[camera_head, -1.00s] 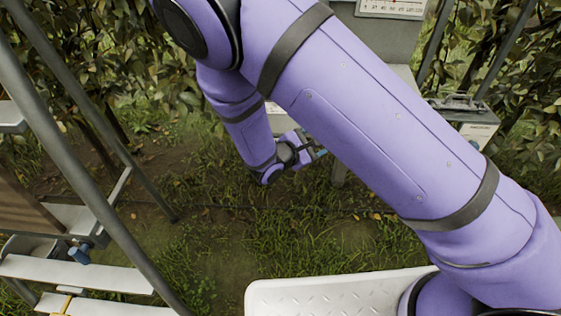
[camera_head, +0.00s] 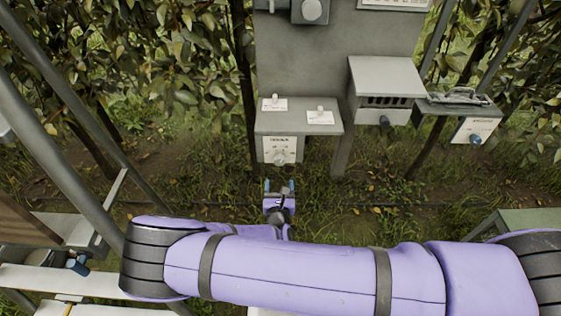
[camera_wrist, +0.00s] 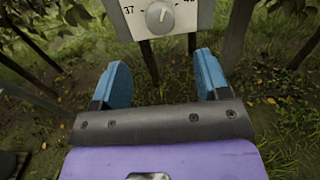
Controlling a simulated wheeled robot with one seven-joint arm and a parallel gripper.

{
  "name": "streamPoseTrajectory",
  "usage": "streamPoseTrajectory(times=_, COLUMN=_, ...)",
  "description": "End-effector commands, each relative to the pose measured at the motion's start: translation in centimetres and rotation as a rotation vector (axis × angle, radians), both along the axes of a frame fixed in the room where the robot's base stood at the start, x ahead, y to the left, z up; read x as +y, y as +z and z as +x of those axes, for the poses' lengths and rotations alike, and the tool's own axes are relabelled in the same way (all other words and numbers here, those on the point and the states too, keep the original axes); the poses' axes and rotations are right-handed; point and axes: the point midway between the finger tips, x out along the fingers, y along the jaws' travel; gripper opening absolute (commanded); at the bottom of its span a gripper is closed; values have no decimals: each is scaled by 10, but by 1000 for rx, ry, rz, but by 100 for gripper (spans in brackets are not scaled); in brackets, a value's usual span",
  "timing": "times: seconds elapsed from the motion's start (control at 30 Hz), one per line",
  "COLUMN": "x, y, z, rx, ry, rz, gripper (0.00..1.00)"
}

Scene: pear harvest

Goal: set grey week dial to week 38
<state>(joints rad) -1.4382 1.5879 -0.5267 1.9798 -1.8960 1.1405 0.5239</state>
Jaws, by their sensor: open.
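The grey week dial (camera_head: 281,158) is a round knob on a pale plate on the front of a grey box. In the wrist view the dial (camera_wrist: 160,18) sits at the top edge, with "37" at its left and a partly cut number at its right. Its pale pointer mark points up, tilted slightly right; the numbers above it are out of view. My gripper (camera_head: 279,186) is below and in front of the dial, apart from it. In the wrist view its blue fingers (camera_wrist: 163,72) are wide open with nothing between them.
Two small switches with labels (camera_head: 275,102) stand on top of the grey box (camera_head: 300,125). To the right are a vented box (camera_head: 386,80) with a knob below and a case with a blue knob (camera_head: 475,139). Grass lies below; metal poles stand at the left.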

Motion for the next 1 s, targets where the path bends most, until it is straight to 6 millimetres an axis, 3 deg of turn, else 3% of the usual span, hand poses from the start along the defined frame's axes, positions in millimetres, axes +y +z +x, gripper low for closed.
streamPoseTrajectory(times=0.17, x=-1, y=0, z=19, rx=0, ry=-1, rz=0, gripper=69)
streamPoseTrajectory(times=0.6, x=-4, y=0, z=90, rx=1, ry=-2, rz=1, gripper=69)
streamPoseTrajectory(times=1.0, x=-4, y=0, z=106, rx=1, ry=-2, rz=1, gripper=69)
